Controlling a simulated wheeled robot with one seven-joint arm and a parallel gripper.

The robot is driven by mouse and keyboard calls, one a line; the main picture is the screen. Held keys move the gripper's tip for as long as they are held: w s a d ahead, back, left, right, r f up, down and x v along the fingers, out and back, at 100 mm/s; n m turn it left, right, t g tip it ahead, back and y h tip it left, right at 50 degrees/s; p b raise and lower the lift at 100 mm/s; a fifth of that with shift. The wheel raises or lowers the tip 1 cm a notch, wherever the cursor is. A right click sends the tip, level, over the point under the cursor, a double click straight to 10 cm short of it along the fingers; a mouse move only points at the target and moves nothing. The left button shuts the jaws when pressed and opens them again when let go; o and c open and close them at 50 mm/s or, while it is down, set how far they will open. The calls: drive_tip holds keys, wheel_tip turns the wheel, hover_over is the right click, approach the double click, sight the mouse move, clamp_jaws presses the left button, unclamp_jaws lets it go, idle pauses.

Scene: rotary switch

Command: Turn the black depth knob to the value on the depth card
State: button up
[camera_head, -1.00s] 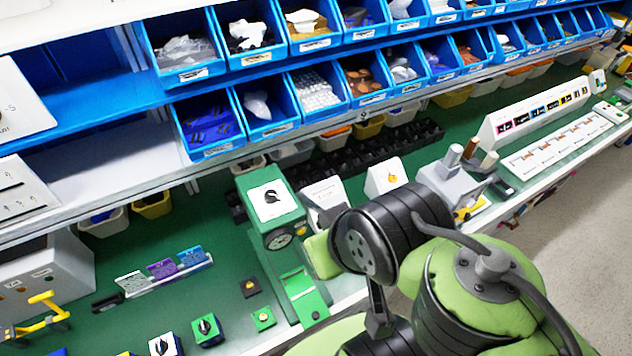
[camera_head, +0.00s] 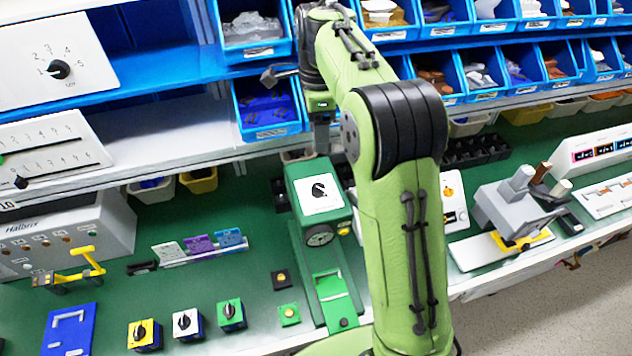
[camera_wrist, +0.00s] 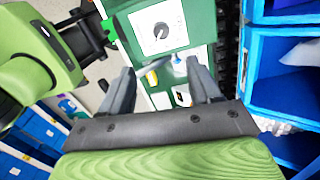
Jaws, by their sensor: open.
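A green machine (camera_head: 300,178) stands on the green bench with a white dial plate on its top. A black knob (camera_head: 318,190) sits on that plate; its scale is too small to read. In the wrist view the knob (camera_wrist: 161,30) shows beyond the fingertips. My gripper (camera_head: 322,147) is above and behind the machine, fingers pointing down, apart from the knob. In the wrist view the gripper (camera_wrist: 160,66) is open and empty. A white card (camera_head: 169,252), a purple card (camera_head: 199,244) and a blue card (camera_head: 229,237) stand in a holder; I cannot tell which is the depth card.
Blue bins (camera_head: 268,105) on a shelf rise close behind my gripper. A wall panel with a numbered knob (camera_head: 58,69) is at upper left. Small knob boxes (camera_head: 187,323) line the front. A grey fixture (camera_head: 510,205) stands to the right. Bench around the card holder is mostly clear.

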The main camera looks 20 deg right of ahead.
drive_tip(key=w+f, duration=0.1)
drive_tip(key=b, duration=0.2)
approach(318, 187)
drive_tip(key=shift+m, duration=0.4)
wheel_tip(318, 187, down, 9)
drive_tip(key=shift+r, duration=0.15)
drive_tip(key=shift+c, duration=0.2)
drive_tip(key=c, duration=1)
